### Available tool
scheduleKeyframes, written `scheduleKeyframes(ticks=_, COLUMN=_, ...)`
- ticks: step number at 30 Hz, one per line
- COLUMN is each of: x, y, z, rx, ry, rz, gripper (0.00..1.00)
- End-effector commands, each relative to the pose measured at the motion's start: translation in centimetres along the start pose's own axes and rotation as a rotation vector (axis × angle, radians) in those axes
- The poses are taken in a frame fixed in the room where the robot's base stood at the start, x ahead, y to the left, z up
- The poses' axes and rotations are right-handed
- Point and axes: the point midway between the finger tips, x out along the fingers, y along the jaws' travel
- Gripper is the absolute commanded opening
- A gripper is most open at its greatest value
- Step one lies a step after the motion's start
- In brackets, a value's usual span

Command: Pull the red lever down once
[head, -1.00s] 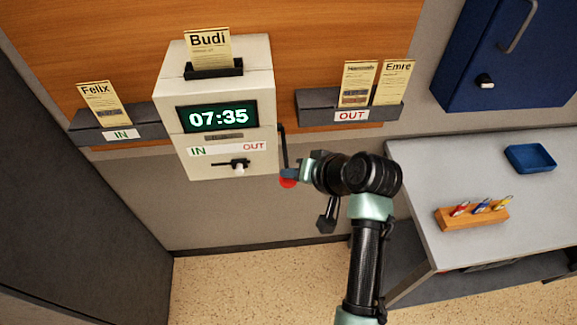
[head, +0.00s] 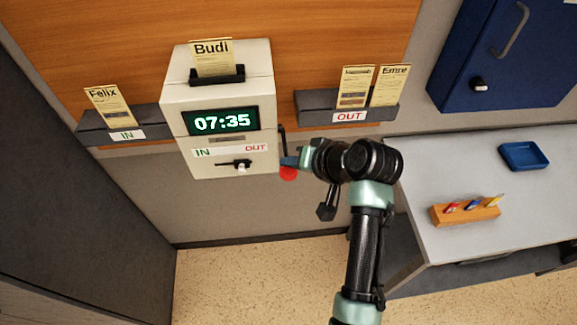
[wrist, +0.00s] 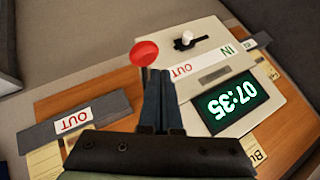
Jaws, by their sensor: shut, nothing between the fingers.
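The red lever's round knob (head: 289,173) shows at the lower right side of the cream time clock (head: 222,150), on a dark rod that runs along the clock's side. My gripper (head: 287,161) is right at the lever in the head view, its fingertips just above the knob. In the wrist view the knob (wrist: 144,53) is beside and just beyond the tips of my shut fingers (wrist: 154,72). The fingers hold nothing. The rod is mostly hidden behind the fingers, and I cannot tell whether they touch it.
The clock reads 07:35 and holds a card marked Budi (head: 212,58). An IN rack (head: 150,128) with one card is left, an OUT rack (head: 312,107) with two cards is right. A desk (head: 440,165) and blue cabinet (head: 510,60) stand further right.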

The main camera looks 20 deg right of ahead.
Motion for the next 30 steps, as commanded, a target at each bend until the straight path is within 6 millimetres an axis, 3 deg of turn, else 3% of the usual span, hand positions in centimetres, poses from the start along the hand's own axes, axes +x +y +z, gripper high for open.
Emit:
scheduleKeyframes(ticks=18, x=-3.4, y=-2.5, z=-2.5, rx=0.0, ry=0.001, rz=0.0, gripper=0.0)
scheduleKeyframes(ticks=30, x=-3.5, y=-2.5, z=-2.5, rx=0.0, ry=0.001, rz=0.0, gripper=0.0)
